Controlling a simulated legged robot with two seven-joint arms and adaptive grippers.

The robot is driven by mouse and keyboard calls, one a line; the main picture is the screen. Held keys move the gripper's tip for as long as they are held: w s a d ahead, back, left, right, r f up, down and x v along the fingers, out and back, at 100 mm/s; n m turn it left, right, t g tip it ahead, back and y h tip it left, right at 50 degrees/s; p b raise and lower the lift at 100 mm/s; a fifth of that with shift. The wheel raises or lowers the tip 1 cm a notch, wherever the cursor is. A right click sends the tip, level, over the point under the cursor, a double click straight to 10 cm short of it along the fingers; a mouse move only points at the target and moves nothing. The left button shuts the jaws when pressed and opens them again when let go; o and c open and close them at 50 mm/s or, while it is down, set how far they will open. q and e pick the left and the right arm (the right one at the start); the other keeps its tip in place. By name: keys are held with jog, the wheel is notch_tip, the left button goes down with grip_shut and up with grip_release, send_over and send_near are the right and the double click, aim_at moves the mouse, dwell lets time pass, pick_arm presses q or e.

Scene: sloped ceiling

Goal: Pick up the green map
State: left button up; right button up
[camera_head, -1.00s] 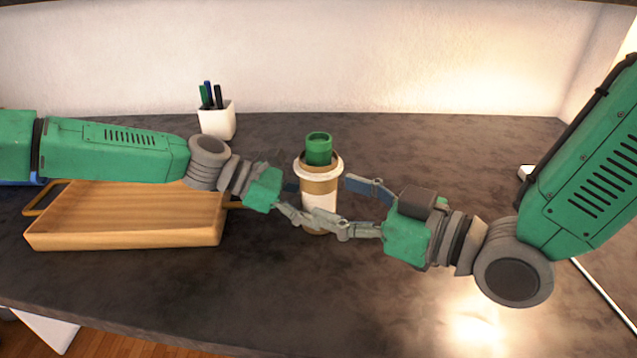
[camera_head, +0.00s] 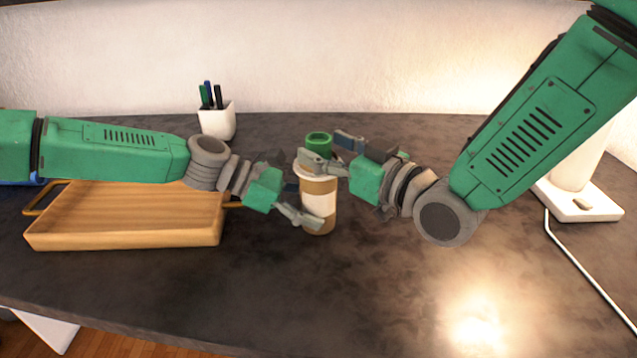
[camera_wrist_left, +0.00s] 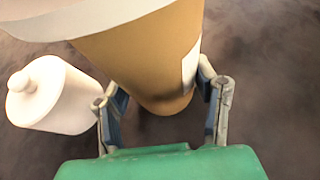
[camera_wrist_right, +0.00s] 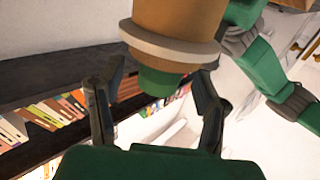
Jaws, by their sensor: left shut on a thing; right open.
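The green map (camera_head: 319,139) shows as a short green rolled tube standing up out of a brown cup (camera_head: 318,204) with a white rim and white label. Its lower part is hidden in the cup. My left gripper (camera_head: 303,203) is shut on the cup from the left, low on its side. In the left wrist view the cup (camera_wrist_left: 150,60) sits between both fingers. My right gripper (camera_head: 331,149) is open at the height of the tube, one finger in front and one behind. In the right wrist view the map (camera_wrist_right: 160,82) lies between the spread fingers; contact cannot be told.
A wooden tray (camera_head: 125,239) with handles lies on the left, under my left arm. A white pen holder (camera_head: 218,124) stands behind it. A white object on a base (camera_head: 577,205) with a cable is at the right. The dark tabletop (camera_head: 400,290) is clear in front.

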pick_arm(q)
jog(key=shift+a, duration=0.1)
pick_arm(e)
jog(key=shift+x, duration=0.95)
jog(key=c, duration=1.3)
jog(key=shift+o, duration=0.2)
notch_tip(320, 180, up, 18)
pick_arm(q)
jog(key=o, duration=0.9)
jog(key=shift+o, duration=0.2)
